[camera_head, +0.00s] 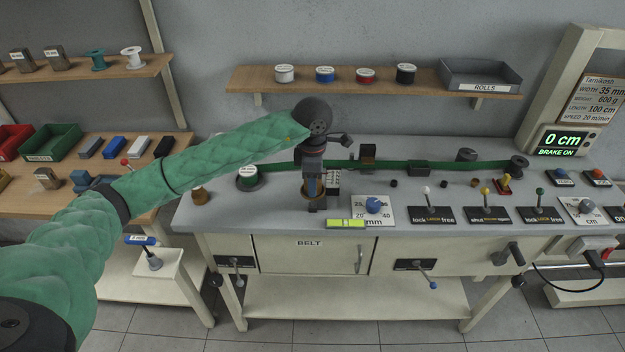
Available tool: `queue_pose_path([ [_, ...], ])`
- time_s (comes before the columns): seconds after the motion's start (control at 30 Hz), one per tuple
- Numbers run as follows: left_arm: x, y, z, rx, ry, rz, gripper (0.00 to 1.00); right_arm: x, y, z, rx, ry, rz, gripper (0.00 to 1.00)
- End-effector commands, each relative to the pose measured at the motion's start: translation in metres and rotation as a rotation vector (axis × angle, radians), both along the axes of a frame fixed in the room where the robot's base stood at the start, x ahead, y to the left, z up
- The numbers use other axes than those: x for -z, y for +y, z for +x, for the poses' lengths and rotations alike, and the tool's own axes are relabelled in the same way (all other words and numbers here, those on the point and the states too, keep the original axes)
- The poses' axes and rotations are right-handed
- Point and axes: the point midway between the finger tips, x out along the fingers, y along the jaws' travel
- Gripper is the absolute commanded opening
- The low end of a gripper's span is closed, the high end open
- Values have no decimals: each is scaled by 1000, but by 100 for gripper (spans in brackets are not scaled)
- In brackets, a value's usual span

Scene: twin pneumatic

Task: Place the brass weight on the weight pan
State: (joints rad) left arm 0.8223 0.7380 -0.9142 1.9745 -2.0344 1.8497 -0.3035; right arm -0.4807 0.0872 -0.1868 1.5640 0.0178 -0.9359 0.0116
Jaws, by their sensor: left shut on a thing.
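My left gripper (314,205) points down over the front left part of the bench top. It is shut on a brownish, brass-coloured piece (306,198), which looks like the brass weight; the fingers hide most of it. I cannot tell whether it touches the surface below. I cannot make out the weight pan for sure; it may be hidden behind my gripper. A second small brown cylinder (199,193) stands at the bench's left end. My right gripper is not in view.
A blue knob on a white plate (374,206) is close on the right, with several levers beyond. A yellow-green level strip (346,223) is at the front edge. The display (566,142) reads 0 cm, BRAKE ON.

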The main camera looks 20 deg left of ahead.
Motion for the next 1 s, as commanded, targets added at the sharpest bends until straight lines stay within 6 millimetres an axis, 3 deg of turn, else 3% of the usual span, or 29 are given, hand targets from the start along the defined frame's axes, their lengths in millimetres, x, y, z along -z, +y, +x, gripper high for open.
queue_pose_path([
  [0.17, 1, 0, 0, 0, -1, -1, 0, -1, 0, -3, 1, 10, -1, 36],
  [0.2, 1, 0, 0, 0, 0, 0, 51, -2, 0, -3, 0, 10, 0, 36],
  [0.3, 1, 0, 0, 0, 0, 0, 65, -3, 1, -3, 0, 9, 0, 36],
  [0.77, -2, 0, 0, 0, 0, 0, 65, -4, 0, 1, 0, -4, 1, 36],
  [0.9, -7, 0, 0, 0, 0, 0, 65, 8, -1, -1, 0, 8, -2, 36],
  [1.0, -14, 0, 1, 0, -1, 0, 65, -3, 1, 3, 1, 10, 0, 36],
])
